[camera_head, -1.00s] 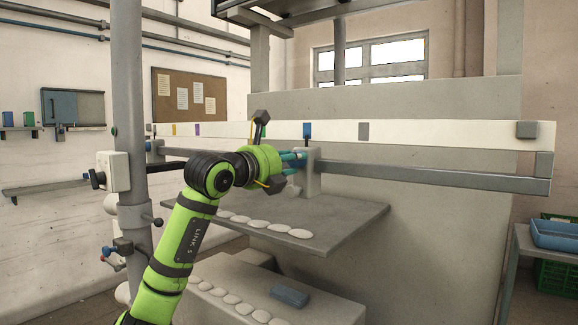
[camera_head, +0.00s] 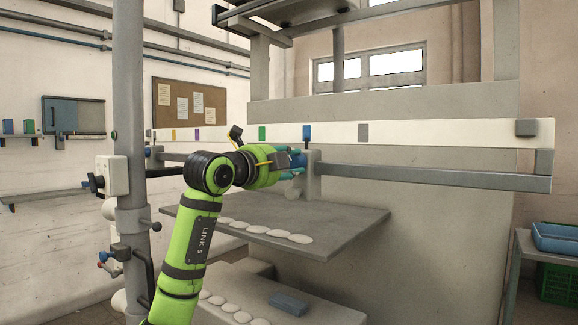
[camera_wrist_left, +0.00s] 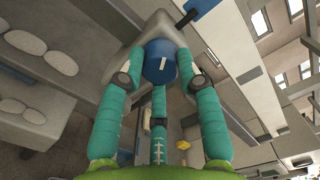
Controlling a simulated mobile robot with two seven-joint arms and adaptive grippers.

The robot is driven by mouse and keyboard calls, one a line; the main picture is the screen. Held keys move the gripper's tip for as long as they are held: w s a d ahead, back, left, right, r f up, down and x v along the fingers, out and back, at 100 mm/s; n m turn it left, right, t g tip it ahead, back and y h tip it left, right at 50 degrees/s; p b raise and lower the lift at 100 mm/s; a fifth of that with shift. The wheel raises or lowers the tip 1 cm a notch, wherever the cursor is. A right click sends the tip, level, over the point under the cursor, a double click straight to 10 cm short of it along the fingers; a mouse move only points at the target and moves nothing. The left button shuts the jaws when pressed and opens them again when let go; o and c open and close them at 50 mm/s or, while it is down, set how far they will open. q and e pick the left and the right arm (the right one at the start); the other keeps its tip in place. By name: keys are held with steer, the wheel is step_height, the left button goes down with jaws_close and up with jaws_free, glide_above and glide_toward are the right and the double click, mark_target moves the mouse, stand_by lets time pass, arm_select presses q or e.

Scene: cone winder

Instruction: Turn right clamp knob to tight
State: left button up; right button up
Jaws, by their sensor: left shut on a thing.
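The right clamp is a grey block (camera_head: 313,182) on the grey rail, below the white scale bar. Its blue knob (camera_wrist_left: 160,62) has a white line mark and fills the upper middle of the left wrist view, in front of the grey clamp body. My left gripper (camera_head: 293,165), with teal fingers, is shut on this knob; in the left wrist view its fingers (camera_wrist_left: 162,75) stand on both sides of it. The knob's white mark is tilted slightly from the picture's vertical. In the head view the gripper mostly hides the knob. My right gripper is out of view.
The white scale bar (camera_head: 430,133) carries coloured marks and a blue pointer (camera_head: 306,132) above the clamp. A grey shelf (camera_head: 330,240) with white oval pieces lies below my wrist. A grey post (camera_head: 130,60) stands left of my arm. A blue tray (camera_head: 555,237) is at right.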

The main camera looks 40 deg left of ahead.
arm_select(q)
steer(key=shift+f+n, duration=0.1)
steer(key=shift+n, duration=0.5)
steer(key=o, duration=1.2)
steer(key=shift+w, duration=0.15)
steer(key=shift+c, duration=0.2)
steer(key=s+d, duration=0.1)
steer(key=s, duration=1.1)
steer(key=shift+d, duration=0.1)
